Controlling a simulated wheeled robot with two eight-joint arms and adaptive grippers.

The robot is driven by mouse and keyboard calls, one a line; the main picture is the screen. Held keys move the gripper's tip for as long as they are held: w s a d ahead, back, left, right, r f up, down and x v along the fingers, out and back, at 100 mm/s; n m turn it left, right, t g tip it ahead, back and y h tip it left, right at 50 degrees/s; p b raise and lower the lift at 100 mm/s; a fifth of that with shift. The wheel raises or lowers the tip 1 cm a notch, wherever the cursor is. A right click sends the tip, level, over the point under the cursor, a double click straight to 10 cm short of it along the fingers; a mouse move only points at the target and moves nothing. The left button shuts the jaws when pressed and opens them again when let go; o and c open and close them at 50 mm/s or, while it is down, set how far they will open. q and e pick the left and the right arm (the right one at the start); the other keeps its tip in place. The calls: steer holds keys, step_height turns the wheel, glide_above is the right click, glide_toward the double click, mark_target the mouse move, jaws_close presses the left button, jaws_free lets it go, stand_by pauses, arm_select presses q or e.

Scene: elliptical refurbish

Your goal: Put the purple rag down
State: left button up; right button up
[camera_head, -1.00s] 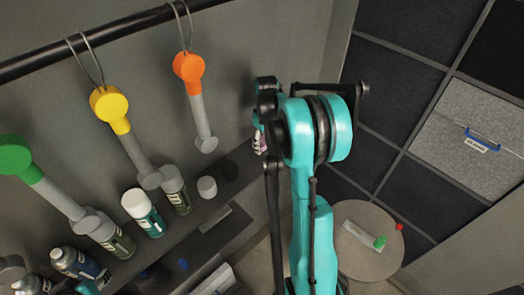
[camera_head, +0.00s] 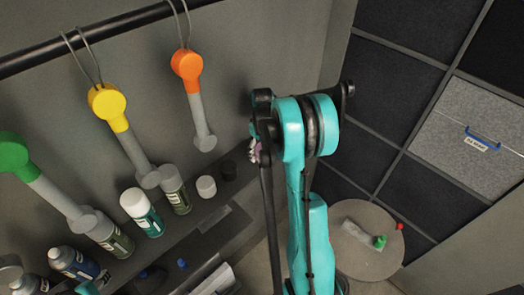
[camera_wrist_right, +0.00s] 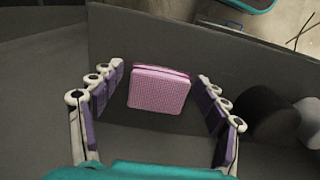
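The purple rag (camera_wrist_right: 160,90), a folded pinkish-purple block, lies on the dark grey shelf surface in the right wrist view. My right gripper (camera_wrist_right: 163,88) is open, with its purple-padded fingers on either side of the rag. A gap shows between the rag and each row of fingers. In the head view my right gripper (camera_head: 255,152) is mostly hidden behind my teal arm at the far end of the shelf. A small purple patch shows there, but I cannot tell whether it is rag or finger pad.
A black cylinder (camera_head: 228,170) and a white one (camera_head: 206,187) stand on the shelf near my right gripper. Several spray cans (camera_head: 143,212) stand along it. Yellow (camera_head: 109,101) and orange (camera_head: 187,65) tools hang from the rail. A round table (camera_head: 370,262) stands at the right.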

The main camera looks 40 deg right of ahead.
mark_target(262, 151)
steer(key=shift+r, duration=0.1)
steer(key=shift+r, duration=0.2)
step_height(262, 151, up, 12)
steer(key=p, duration=0.1)
stand_by(0.3)
steer(key=shift+f, duration=0.15)
stand_by(0.4)
